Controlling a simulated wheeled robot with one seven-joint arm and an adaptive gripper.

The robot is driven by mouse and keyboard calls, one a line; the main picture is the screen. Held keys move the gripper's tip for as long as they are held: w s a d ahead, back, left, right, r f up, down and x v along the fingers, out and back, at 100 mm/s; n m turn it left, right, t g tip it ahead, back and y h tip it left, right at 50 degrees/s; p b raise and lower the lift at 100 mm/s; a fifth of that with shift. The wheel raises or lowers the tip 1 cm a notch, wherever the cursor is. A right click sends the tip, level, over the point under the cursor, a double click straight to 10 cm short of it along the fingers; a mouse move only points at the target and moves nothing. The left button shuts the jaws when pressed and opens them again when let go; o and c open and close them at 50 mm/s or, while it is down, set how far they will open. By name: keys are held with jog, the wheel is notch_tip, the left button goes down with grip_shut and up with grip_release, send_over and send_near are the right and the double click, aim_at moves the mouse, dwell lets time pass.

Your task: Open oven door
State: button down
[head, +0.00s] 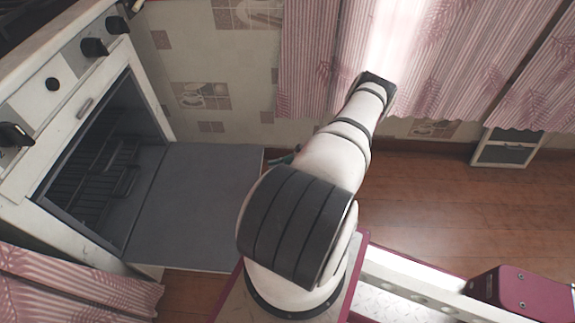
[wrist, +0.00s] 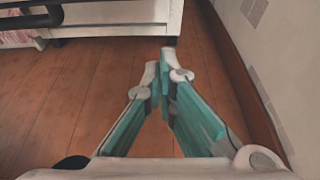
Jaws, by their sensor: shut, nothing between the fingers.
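The white oven (head: 108,88) stands at the left in the head view. Its door (head: 200,205) is swung down and lies about level, its grey inner face up, so the dark cavity with wire racks (head: 95,180) shows. My gripper (head: 276,160) shows only as a small teal part beside the door's far right corner, mostly hidden by my arm. Whether it touches the door cannot be told. In the wrist view my gripper (wrist: 166,62) is shut and empty, its tips together above the wooden floor.
Black knobs (head: 94,47) line the oven front. Pink curtains (head: 440,60) hang at the back by a tiled wall (head: 205,60). The wooden floor (head: 430,215) at right is open. A white unit (wrist: 120,15) with a dark bar (wrist: 35,18) crosses the wrist view's top.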

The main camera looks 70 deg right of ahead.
jog(key=shift+w+a+r+b, duration=0.2)
jog(key=shift+w+a+r, duration=0.05)
jog(key=shift+w+r, duration=0.5)
jog(key=shift+w+a+r+b, duration=0.25)
jog(key=shift+w+r, duration=0.25)
jog(key=shift+r, duration=0.35)
jog(key=shift+r, duration=0.1)
